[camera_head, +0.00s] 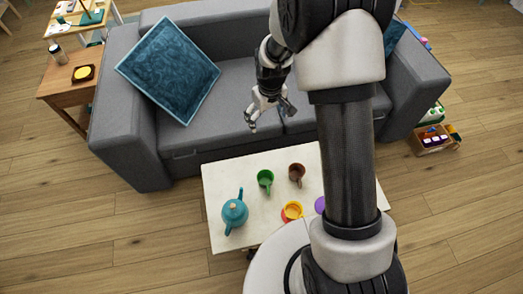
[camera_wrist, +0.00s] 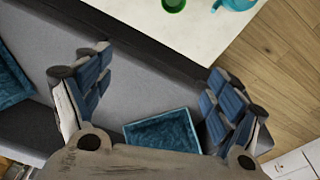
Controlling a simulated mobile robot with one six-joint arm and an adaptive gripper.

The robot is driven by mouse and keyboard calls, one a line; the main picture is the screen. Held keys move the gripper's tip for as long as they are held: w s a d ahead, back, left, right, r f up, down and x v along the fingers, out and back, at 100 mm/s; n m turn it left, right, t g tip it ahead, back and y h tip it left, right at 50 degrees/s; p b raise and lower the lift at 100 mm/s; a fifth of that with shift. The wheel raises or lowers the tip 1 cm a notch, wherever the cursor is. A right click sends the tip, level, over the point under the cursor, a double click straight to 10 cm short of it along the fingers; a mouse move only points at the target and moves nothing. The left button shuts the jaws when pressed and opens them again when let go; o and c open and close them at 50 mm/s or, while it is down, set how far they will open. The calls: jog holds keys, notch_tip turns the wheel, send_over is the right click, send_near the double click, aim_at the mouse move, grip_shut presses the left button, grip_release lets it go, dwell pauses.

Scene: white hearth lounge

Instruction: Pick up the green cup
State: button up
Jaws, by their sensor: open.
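The green cup (camera_head: 265,178) stands upright on the white table (camera_head: 222,180), between the teal teapot and the brown cup. It also shows in the wrist view (camera_wrist: 174,5), cut off by the top edge. My gripper (camera_head: 268,118) is above the sofa side of the table, behind the green cup and apart from it. In the wrist view its two fingers (camera_wrist: 152,100) are spread wide with nothing between them.
A teal teapot (camera_head: 235,213) stands left of the green cup, a brown cup (camera_head: 297,173) right of it. A yellow cup (camera_head: 292,210) and a purple item (camera_head: 320,205) sit nearer me. A grey sofa (camera_head: 150,140) with a blue cushion (camera_head: 168,70) stands behind the table.

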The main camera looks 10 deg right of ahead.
notch_tip(320, 180, down, 14)
jog(key=n+g+b, duration=0.1)
jog(key=b, duration=0.5)
send_over(266, 183)
jog(key=shift+s+f, duration=0.15)
jog(key=shift+f, duration=13.75)
jog(key=shift+r, duration=0.1)
jog(key=c, duration=1.2)
jog(key=shift+c, duration=0.2)
jog(key=shift+r, duration=0.15)
